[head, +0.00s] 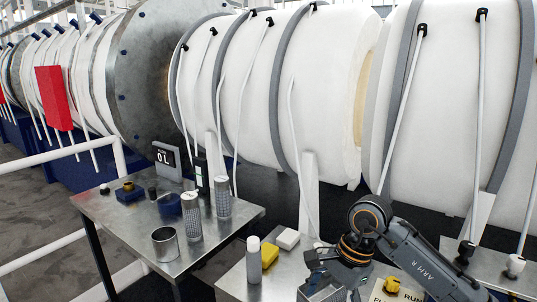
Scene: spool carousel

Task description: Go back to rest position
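My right arm, marked ARM R, comes in from the lower right and bends down at its wrist. My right gripper (326,288) is low in the picture, over the near metal table, partly cut off by the bottom edge. Its fingertips are not clear, so I cannot tell whether it is open or holds anything. My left arm and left gripper are not in view.
The left table (125,235) holds a metal cup (165,244), cylinders (192,216) and a sign (166,160). Large white spools (250,100) stand behind; white railings (50,155) are left.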

